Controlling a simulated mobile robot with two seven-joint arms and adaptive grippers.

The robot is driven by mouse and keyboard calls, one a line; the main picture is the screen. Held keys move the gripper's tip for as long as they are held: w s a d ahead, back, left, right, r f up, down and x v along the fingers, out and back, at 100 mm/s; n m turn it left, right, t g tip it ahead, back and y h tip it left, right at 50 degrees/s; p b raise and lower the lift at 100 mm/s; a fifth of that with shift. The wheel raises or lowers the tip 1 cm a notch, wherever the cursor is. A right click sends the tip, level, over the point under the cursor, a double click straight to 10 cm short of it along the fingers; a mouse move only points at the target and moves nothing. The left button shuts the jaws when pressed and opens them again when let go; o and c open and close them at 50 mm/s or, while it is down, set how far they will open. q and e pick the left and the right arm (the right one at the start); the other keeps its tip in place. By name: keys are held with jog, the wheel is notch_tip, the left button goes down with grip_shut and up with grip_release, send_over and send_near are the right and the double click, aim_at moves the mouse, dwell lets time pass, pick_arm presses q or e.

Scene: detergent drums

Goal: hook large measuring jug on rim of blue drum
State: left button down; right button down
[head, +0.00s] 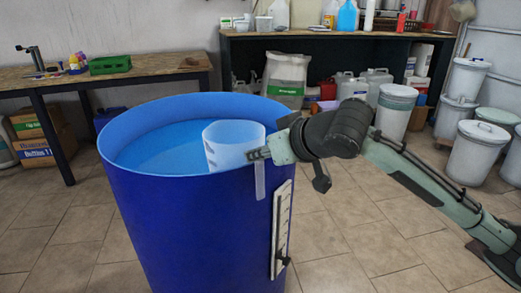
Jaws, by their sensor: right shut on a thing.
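The blue drum (185,220) stands open-topped in front of me, lighter blue inside. The large measuring jug (226,143) is whitish and translucent, with marks on its side. Its body is inside the drum at the right, and a pale handle strip (260,182) hangs down outside the wall, so the jug straddles the rim. I cannot tell whether the handle bears on the rim. My right gripper (259,154) comes in from the right and is shut on the jug near the top of the handle. My left gripper is out of view.
A white gauge strip (281,230) with a dark tap is on the drum's right front. A wooden workbench (160,78) with a green crate (110,65) stands behind left. A dark bench (335,40) is at the back. White lidded buckets (481,153) stand at right. Tiled floor is clear between.

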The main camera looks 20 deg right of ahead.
jog(key=shift+f, duration=0.3)
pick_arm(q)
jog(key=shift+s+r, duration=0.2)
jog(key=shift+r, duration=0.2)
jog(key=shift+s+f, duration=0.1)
